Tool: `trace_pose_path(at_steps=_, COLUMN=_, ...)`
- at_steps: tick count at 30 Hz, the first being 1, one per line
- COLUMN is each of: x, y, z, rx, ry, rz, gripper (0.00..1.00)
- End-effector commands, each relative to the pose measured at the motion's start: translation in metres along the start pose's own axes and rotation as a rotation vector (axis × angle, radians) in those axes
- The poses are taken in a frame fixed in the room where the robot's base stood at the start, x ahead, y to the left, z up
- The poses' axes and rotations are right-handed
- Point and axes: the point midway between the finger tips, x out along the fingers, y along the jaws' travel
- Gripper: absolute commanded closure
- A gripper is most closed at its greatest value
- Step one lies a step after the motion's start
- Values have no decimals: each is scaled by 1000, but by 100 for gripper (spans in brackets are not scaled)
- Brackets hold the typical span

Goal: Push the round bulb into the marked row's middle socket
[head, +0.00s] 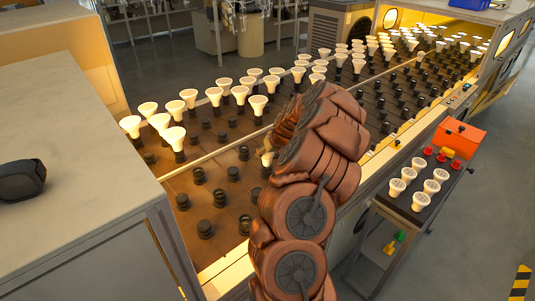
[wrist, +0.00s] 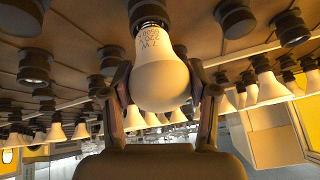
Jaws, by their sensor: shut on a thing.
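In the wrist view, the round bulb (wrist: 160,80) is white with dark print on its neck. My gripper (wrist: 160,98) is shut on it, one finger on each side of the globe. The bulb's neck end meets a black socket (wrist: 148,12) at the top edge; how deep it sits I cannot tell. In the head view my arm hides most of the gripper, and a small pale patch shows beside it. Empty black sockets (head: 205,228) stand in rows on the brown board (head: 185,185). I cannot tell which row is marked.
Lit cone-shaped bulbs (head: 173,137) fill sockets along the board's far side. A pale bar (head: 215,156) crosses the board. A side cart holds several white bulbs (head: 397,187) and an orange box (head: 458,137). A grey cabinet top (head: 75,150) stands at left.

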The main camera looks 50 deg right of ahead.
Motion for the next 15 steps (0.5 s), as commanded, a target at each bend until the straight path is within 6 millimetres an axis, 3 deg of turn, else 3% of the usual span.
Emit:
trace_pose_path(at_steps=3, x=3, y=0, z=2, rx=0, ry=0, rz=0, gripper=74)
trace_pose_path(at_steps=4, x=3, y=0, z=2, rx=0, ry=0, rz=0, gripper=40)
trace_pose_path(at_steps=12, x=2, y=0, z=1, rx=0, ry=0, rz=0, gripper=12)
trace_pose_path(at_steps=15, x=2, y=0, z=1, rx=0, ry=0, rz=0, gripper=12)
